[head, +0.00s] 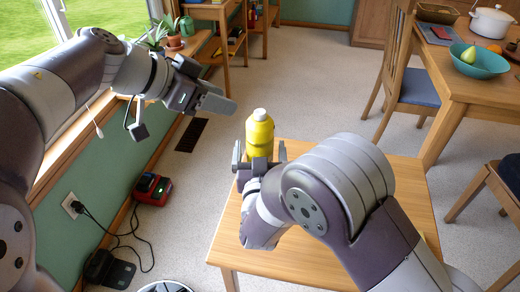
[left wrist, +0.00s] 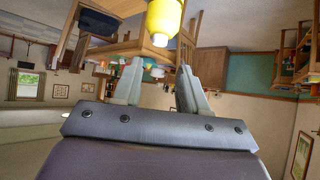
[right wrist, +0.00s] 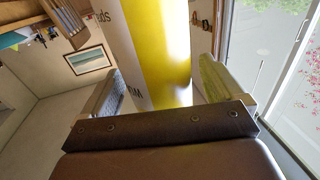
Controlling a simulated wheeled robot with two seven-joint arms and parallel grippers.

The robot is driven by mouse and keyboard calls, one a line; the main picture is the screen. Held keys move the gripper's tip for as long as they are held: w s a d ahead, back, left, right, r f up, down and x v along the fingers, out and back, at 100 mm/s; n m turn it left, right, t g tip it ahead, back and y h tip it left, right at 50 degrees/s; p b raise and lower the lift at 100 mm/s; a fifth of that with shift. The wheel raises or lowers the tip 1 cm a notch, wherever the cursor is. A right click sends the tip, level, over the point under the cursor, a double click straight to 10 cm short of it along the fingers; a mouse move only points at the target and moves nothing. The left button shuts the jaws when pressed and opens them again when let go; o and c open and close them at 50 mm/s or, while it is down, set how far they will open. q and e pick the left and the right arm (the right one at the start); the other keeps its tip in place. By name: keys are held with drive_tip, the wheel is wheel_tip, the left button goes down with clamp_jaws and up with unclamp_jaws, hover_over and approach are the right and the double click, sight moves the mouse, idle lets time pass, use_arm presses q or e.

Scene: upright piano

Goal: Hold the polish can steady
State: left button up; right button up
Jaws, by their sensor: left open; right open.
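The polish can (head: 260,138) is yellow with a white cap and stands upright near the far left edge of a small wooden table (head: 345,260). My right gripper (head: 260,158) is open around it, one finger on each side. In the right wrist view the can (right wrist: 160,50) fills the space between the open fingers (right wrist: 155,90), with a gap on the right side. My left gripper (head: 222,100) is open and empty, up and to the left of the can. The left wrist view shows the can (left wrist: 163,20) upside down beyond the left fingers (left wrist: 158,88).
A dining table (head: 450,80) with a teal bowl (head: 478,60) and a white pot (head: 493,22) stands at the right, with chairs (head: 405,85) by it. A red charger (head: 152,188) and cables lie by the left wall. Carpet behind the small table is clear.

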drive_tip(key=shift+w, duration=0.3)
drive_tip(key=c, duration=1.1)
use_arm(q)
drive_tip(key=shift+c, duration=0.9)
use_arm(e)
drive_tip(key=c, duration=0.3)
use_arm(q)
clamp_jaws()
use_arm(e)
drive_tip(key=shift+c, duration=0.2)
